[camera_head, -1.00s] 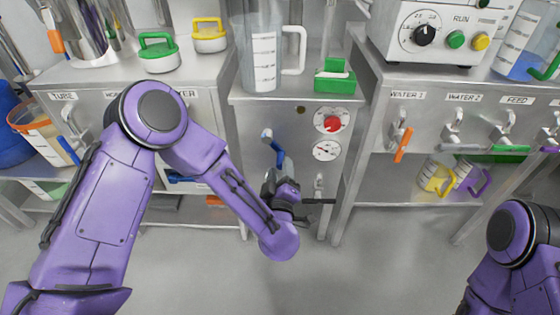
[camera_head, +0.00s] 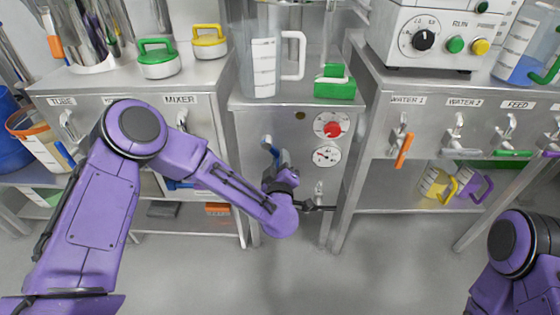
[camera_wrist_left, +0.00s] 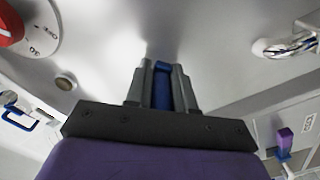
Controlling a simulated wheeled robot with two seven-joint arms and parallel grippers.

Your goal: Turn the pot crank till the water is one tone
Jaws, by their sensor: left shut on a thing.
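The blue crank (camera_head: 268,146) sits on the front panel of the middle steel cabinet (camera_head: 245,175). My left gripper (camera_head: 280,172) is at the crank, partly hidden by my own wrist. In the left wrist view my fingers (camera_wrist_left: 160,86) are closed on a blue handle (camera_wrist_left: 161,90), which stands between them close to the steel panel. A clear jug (camera_head: 262,70) with a white handle and a label stands on top of this cabinet. I cannot make out the water's tone in the pot. My right gripper is outside the view; only its arm shows at the right edge.
A red knob (camera_head: 333,129) and a gauge (camera_head: 326,156) are right of the crank. A green block (camera_head: 335,84) sits on the cabinet top. Labelled taps (camera_head: 403,142) line the right cabinet. Yellow and purple jugs (camera_head: 437,184) are below. The floor in front is clear.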

